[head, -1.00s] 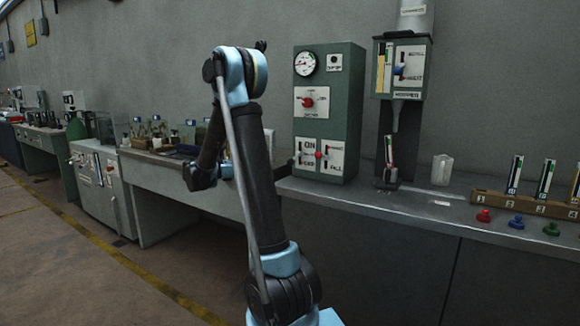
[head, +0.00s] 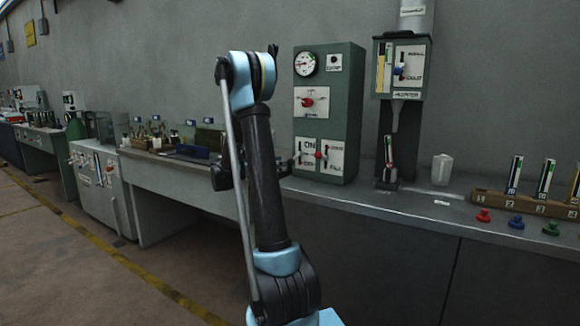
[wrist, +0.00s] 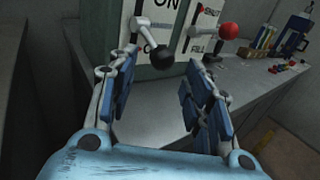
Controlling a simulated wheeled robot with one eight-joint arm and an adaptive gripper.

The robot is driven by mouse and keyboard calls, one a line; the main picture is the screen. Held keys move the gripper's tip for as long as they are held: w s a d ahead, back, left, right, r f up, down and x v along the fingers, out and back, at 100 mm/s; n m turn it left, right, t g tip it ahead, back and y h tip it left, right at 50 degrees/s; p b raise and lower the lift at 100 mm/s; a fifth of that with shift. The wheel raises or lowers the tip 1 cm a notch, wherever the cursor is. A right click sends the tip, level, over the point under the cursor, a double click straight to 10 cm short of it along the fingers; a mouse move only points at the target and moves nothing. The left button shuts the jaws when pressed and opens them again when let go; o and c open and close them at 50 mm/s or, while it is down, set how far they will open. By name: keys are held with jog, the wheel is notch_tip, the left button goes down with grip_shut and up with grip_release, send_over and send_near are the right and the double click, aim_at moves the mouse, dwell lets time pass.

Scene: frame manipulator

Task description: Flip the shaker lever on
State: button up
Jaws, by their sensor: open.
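The green cabinet (head: 343,113) has a lower white plate marked ON, with a lever ending in a black knob (wrist: 162,57) in the wrist view. That knob hangs low in front of the plate; no label names it as the shaker lever. A second lever with a red knob (wrist: 229,31) is to its right; the red knob also shows in the head view (head: 318,155). My gripper (wrist: 160,95) is open and empty, its blue-padded fingers on either side of and below the black knob, with no clear contact. In the head view my arm mostly hides the gripper.
The grey bench (head: 400,202) runs along the wall. To the right are a hopper unit (head: 415,84), a clear beaker (head: 442,170), a wooden rack (head: 487,197) of numbered tubes and coloured stoppers. A bench with bottles stands to the left.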

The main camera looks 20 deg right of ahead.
aim_at(291, 163)
jog(key=shift+w+d, duration=0.15)
jog(key=shift+d, duration=2.8)
grip_shut()
